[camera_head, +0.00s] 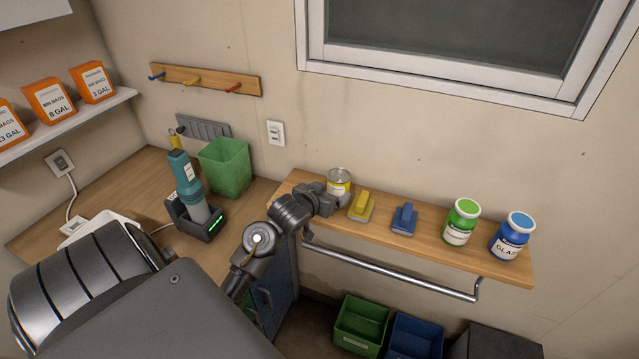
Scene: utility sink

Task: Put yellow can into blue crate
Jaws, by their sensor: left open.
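The yellow can (340,187), with a yellow label and a bare metal upper part, stands upright at the left end of the wooden wall shelf. My left gripper (333,197) is open at the can's left and front side, and its fingers hide part of the lower can. I cannot tell whether they touch it. The blue crate (412,346) sits low near the floor at the bottom of the picture, below the shelf. Its lower part is cut off. My right gripper is not in view.
A green crate (361,325) stands left of the blue one.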

